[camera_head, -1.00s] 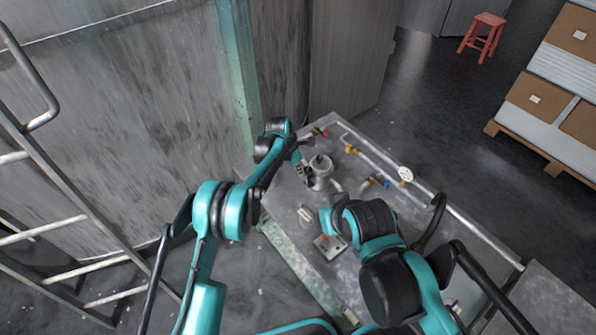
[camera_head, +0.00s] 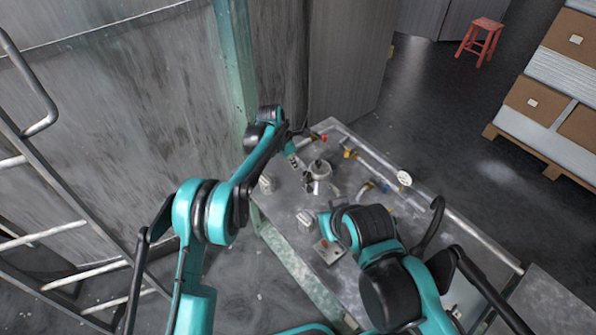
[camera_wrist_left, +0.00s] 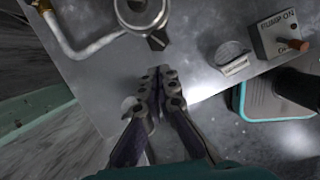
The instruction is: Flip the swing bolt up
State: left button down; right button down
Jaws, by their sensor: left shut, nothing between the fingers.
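A small metal vessel with a round lid (camera_head: 319,168) stands on the metal bench. Its rim and lid (camera_wrist_left: 143,10) show at the top of the left wrist view, cut off by the frame edge. A dark knob-like part (camera_wrist_left: 158,40) juts from the rim on the near side; I cannot tell for sure whether it is the swing bolt. My left gripper (camera_wrist_left: 163,72) is shut and empty, its tips just short of that part and apart from it. In the head view the left gripper (camera_head: 297,163) is small, at the vessel's left side. My right gripper's fingers are hidden behind its arm.
A pump switch box (camera_wrist_left: 283,35) and a round-topped fitting (camera_wrist_left: 232,58) are on the bench. Pipes with coloured valves and a gauge (camera_head: 404,178) run along the far edge. My right arm covers the bench's near right. A ladder (camera_head: 70,215) stands at left.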

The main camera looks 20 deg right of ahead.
pick_arm(q)
jog(key=v, duration=0.5)
jog(key=shift+a+f, duration=0.1)
dwell(0.3)
jog(key=s+a+r+m+t, duration=0.2)
jog(key=s+a+r+m, duration=0.25)
jog(key=a+r, duration=0.45)
jog(key=s+a+r+m+t, duration=0.1)
jog(key=s+a+r+m, duration=0.4)
jog(key=a+r, duration=0.4)
jog(key=s+a+f+m+t+y, duration=0.1)
jog(key=s+a+f+m, duration=0.1)
jog(key=s+a+m, duration=0.3)
jog(key=s+a+f+m+t+y, duration=0.2)
jog(key=s+a+m, duration=0.3)
jog(key=s+a, duration=0.7)
jog(key=s+f, duration=0.1)
jog(key=s, duration=0.5)
jog(key=shift+t, duration=0.3)
jog(key=shift+a+f, duration=0.1)
jog(key=shift+f, duration=0.05)
